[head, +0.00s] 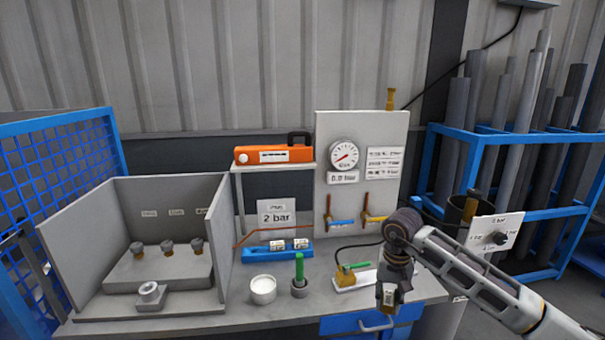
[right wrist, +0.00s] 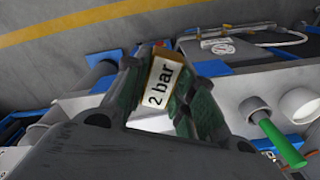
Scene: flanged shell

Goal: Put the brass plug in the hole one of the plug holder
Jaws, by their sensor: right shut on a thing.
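My right gripper (head: 388,298) hangs low in front of the bench's front edge, above the blue drawer. It is shut on a brass plug (right wrist: 163,82) with a white "2 bar" label, which shows between the fingers in the right wrist view. The gripper hides much of the plug in the head view. The blue plug holder (head: 270,255) stands on the bench to the left of the gripper, well apart from it. My left gripper is not in view.
A white bowl (head: 263,289) and a grey cup (head: 299,290) with a green-handled tool (head: 299,267) stand in front of the holder. A brass-and-green item on a white plate (head: 347,279) lies right of them. A gauge panel (head: 385,135) rises behind; a grey open box (head: 78,228) stands left.

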